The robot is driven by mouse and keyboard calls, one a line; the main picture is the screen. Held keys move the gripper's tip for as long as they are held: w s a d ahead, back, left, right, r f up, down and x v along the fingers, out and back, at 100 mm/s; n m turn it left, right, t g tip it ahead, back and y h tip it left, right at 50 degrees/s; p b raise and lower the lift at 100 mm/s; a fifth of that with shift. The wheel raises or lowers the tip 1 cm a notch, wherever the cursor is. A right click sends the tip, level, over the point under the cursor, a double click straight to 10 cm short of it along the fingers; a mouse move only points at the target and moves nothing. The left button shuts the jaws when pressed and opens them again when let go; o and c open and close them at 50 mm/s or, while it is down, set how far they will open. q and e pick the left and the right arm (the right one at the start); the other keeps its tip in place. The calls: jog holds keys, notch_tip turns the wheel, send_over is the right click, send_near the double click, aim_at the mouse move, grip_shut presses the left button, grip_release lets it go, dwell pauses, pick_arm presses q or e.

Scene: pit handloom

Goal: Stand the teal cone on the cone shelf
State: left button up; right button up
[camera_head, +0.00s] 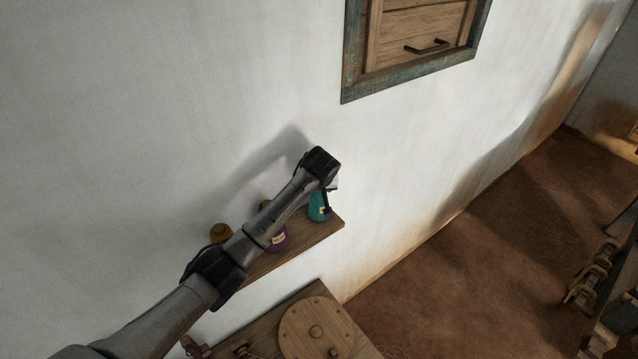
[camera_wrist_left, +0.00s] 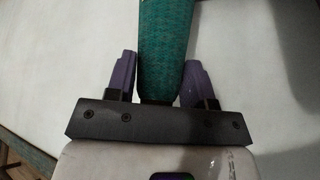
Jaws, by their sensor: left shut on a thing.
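The teal cone (camera_head: 317,211) is at the right end of the wooden cone shelf (camera_head: 325,229) on the white wall. It looks upright, but I cannot tell whether its base touches the shelf. My left gripper (camera_head: 326,200) is at the cone, partly hidden by its own wrist. In the left wrist view, the textured teal cone (camera_wrist_left: 165,45) runs between the two purple fingers of my left gripper (camera_wrist_left: 158,68), which is shut on it. My right gripper is not in view.
A purple cone with a pale label (camera_head: 279,241) and a mustard-brown cone (camera_head: 221,231) stand farther left on the shelf, partly behind my left arm. A wooden table with a round wooden disc (camera_head: 312,335) is below. A framed wooden cabinet (camera_head: 415,45) is above right.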

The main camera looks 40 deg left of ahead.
pick_arm(q)
jog(key=shift+f, duration=0.25)
jog(key=o, duration=1.2)
